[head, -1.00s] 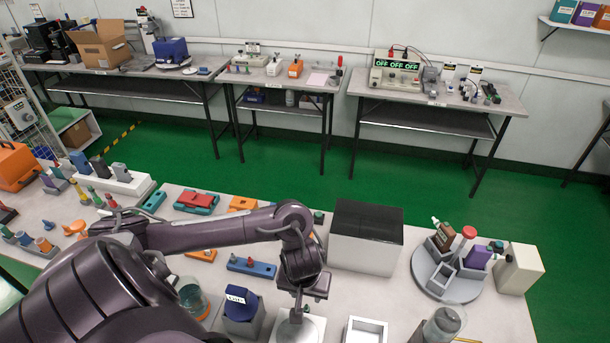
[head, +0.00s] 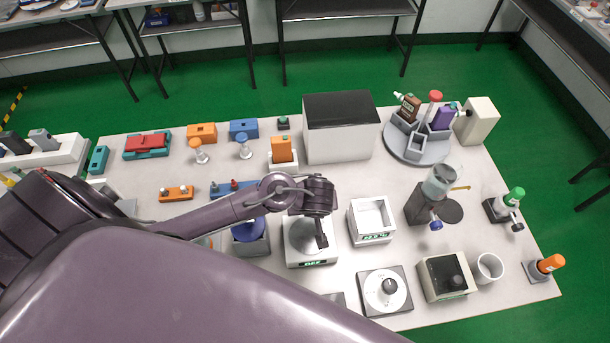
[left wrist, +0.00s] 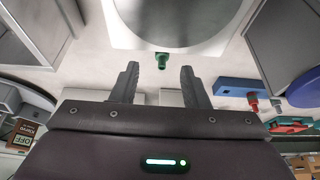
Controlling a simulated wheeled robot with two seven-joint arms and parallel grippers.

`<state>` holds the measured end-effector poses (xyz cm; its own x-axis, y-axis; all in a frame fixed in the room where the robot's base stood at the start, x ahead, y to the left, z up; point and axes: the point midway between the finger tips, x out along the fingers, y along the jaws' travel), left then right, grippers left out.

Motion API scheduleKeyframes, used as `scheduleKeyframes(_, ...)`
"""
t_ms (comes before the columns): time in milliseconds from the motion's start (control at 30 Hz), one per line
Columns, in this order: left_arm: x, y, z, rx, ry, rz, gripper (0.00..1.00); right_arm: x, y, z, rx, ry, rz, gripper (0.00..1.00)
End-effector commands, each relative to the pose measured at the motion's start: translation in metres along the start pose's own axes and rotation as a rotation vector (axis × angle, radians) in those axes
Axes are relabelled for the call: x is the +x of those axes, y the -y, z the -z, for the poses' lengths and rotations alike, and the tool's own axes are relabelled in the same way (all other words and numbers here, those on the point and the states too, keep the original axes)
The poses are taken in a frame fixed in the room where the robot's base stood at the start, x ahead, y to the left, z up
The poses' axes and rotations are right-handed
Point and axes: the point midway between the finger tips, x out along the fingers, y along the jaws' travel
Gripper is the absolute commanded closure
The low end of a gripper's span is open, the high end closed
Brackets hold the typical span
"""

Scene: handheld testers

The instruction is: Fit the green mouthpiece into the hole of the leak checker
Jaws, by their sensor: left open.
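My left gripper (left wrist: 157,85) is open and empty in the left wrist view. A small green piece (left wrist: 162,60), apparently the mouthpiece, shows just beyond and between the fingertips, at the edge of a round plate; I cannot tell its exact contact with it. In the head view my left gripper (head: 321,240) hangs over the white scale-like device (head: 311,262) with the round metal plate, and my arm hides the green piece. I cannot tell which device is the leak checker. My right gripper is not in view.
An open white box (head: 373,237) stands right of the scale-like device, and a blue-topped grey block (head: 252,247) left of it. A large black-topped box (head: 341,150) stands behind. A carousel (head: 400,150) holds several testers. A dial device (head: 370,306) stands in front.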

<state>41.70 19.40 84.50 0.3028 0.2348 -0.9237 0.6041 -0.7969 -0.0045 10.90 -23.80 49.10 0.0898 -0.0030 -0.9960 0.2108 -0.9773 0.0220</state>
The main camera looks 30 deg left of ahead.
Motion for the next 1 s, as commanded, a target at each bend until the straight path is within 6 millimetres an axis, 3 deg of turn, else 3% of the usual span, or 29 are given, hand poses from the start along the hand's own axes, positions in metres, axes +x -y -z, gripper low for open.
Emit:
scheduleKeyframes(133, 0.021, 0.001, 0.001, 0.002, -0.003, 0.002, 0.59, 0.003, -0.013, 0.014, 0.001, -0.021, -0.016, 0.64)
scheduleKeyframes(300, 0.046, 0.000, 0.001, 0.001, -0.003, 0.001, 0.59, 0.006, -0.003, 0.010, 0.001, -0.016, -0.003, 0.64)
scheduleKeyframes(500, 0.053, 0.000, 0.001, 0.000, -0.002, -0.001, 0.59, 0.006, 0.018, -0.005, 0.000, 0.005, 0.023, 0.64)
scheduleKeyframes(633, 0.053, 0.000, 0.000, 0.000, -0.002, -0.001, 0.59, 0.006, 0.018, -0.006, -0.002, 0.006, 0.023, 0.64)
scheduleKeyframes(933, 0.052, 0.000, 0.000, 0.000, -0.001, -0.001, 0.98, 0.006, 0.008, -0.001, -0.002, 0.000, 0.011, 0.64)
scheduleKeyframes(1000, 0.052, 0.000, 0.000, 0.000, -0.001, -0.001, 1.00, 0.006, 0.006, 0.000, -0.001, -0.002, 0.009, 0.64)
